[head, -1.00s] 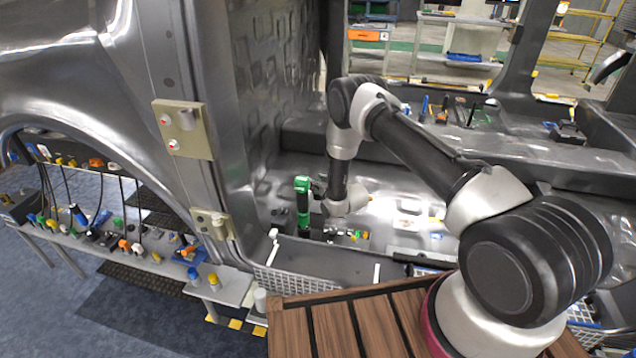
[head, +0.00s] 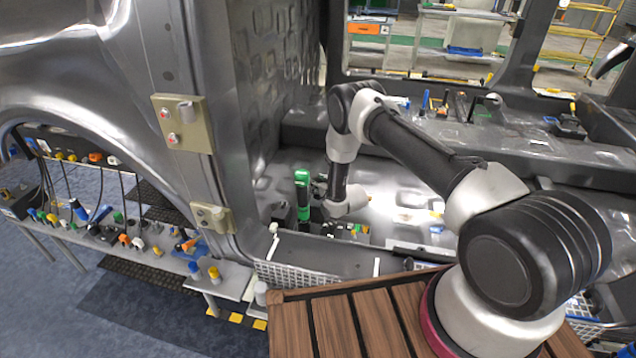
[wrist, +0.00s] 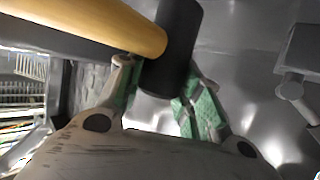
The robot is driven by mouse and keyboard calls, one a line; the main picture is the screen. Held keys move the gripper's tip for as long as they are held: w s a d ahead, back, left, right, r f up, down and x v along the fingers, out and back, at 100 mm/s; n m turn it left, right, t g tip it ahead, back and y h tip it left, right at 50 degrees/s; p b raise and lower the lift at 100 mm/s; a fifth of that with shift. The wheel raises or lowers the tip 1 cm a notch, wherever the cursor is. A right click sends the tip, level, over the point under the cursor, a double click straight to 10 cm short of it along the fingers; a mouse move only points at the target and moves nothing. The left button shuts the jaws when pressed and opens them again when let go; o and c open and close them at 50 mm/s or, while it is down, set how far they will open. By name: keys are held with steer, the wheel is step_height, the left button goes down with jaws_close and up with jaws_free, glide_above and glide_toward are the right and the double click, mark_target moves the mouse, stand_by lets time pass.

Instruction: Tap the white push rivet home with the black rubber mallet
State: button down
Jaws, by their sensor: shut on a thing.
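In the wrist view my gripper (wrist: 160,92) has its green-padded fingers closed around the black mallet head (wrist: 178,48). The mallet's yellow handle (wrist: 85,26) runs from the head out to the upper left. In the head view my wrist (head: 345,205) is low inside the car body, just right of an upright green and black object (head: 303,195). The mallet cannot be made out clearly there. I cannot make out the white push rivet in either view.
The car body's pillar (head: 225,130) with beige hinge plates (head: 182,122) stands left of my arm. A grey sill tray (head: 320,252) lies in front. A slatted wooden deck (head: 345,325) is below my arm. A bench (head: 150,255) with several small tools is at left.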

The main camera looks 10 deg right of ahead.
steer(key=shift+f, duration=0.1)
steer(key=shift+f, duration=0.5)
steer(key=shift+f, duration=0.25)
steer(key=shift+f, duration=0.25)
steer(key=c, duration=0.9)
jaws_free()
steer(key=v, duration=1.2)
